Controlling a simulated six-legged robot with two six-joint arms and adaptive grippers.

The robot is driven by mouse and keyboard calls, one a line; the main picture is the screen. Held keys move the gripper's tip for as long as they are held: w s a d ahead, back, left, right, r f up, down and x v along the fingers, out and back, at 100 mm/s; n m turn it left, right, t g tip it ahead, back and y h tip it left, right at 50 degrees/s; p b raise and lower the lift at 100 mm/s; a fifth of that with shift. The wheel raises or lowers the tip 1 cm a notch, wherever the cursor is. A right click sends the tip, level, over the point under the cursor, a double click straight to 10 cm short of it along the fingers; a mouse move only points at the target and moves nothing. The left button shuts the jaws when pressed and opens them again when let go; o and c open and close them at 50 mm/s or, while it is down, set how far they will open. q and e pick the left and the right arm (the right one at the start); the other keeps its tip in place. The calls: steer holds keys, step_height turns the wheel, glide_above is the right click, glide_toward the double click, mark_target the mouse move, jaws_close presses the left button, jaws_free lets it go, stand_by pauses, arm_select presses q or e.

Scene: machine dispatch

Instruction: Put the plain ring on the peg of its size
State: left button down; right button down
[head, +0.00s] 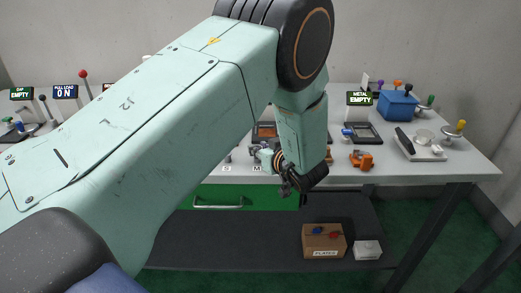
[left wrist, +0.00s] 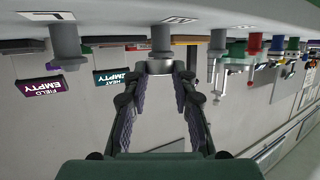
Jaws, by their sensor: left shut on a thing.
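My left gripper (head: 287,187) is at the table's front edge, beside the label M. In the left wrist view, which is upside down, its two fingers (left wrist: 158,76) close on a grey metal ring (left wrist: 160,67). The ring is in line with the middle grey peg (left wrist: 162,38); I cannot tell whether it is around the peg or just above it. A wider grey peg (left wrist: 65,42) stands on one side and a thinner one (left wrist: 217,40) on the other. In the head view the small peg (head: 228,157) stands by the label S. My right gripper is not in view.
A blue bin (head: 397,106), an orange part (head: 361,160) and a pale tray (head: 422,147) stand on the right of the table (head: 463,168). A green drawer (head: 250,197) is below the front edge. A box marked plates (head: 322,242) is on the lower shelf.

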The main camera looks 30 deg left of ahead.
arm_select(q)
steer(key=shift+a+f, duration=0.1)
steer(key=c, duration=1.5)
jaws_free()
steer(key=shift+o, duration=1.2)
steer(key=shift+s, duration=0.1)
steer(key=shift+o, duration=0.9)
